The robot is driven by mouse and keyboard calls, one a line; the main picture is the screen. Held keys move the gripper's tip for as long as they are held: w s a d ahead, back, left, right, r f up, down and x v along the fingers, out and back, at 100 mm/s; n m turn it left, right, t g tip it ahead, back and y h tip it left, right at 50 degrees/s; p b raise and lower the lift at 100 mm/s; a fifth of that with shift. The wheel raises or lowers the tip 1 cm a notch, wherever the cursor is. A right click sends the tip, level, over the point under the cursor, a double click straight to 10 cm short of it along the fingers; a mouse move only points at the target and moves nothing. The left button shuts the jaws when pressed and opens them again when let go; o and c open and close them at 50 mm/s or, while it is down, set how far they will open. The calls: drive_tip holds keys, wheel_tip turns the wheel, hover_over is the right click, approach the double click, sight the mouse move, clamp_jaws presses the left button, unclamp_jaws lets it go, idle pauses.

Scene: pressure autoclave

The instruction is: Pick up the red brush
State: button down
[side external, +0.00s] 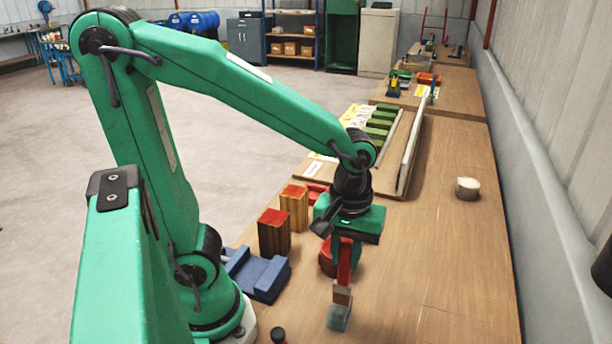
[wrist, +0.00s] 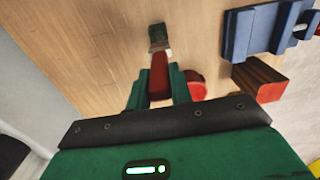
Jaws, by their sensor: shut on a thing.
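The red brush (side external: 345,262) hangs upright, bristles down, below my gripper (side external: 346,240) in the side view. Its brownish band and grey-green bristle end sit at the bottom. In the wrist view the brush (wrist: 159,76) lies between the two green fingers of my gripper (wrist: 158,86), with its bristle end pointing away from the camera. The gripper is shut on the red handle, and its fingers hide the top of it. I cannot tell whether the bristles touch the bench.
A red round object (side external: 326,262) is close beside the brush. Two red-topped wooden blocks (side external: 274,237) and a blue vise-like piece (side external: 260,277) stand to the left. A pale cylinder (side external: 467,189) is at the right. The bench (side external: 440,270) is clear right of the brush.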

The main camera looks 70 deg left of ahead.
sight(346, 246)
drive_tip(key=shift+r, duration=0.65)
drive_tip(key=r, duration=0.2)
drive_tip(key=shift+s+d+r, duration=0.15)
drive_tip(key=shift+d+r, duration=0.05)
drive_tip(key=shift+r, duration=0.15)
drive_tip(key=s+d+r, duration=0.6)
drive_tip(key=s+d, duration=0.1)
drive_tip(key=s, duration=0.1)
drive_tip(key=shift+d+r, duration=0.3)
drive_tip(key=shift+d, duration=0.1)
drive_tip(key=shift+w+f, duration=0.1)
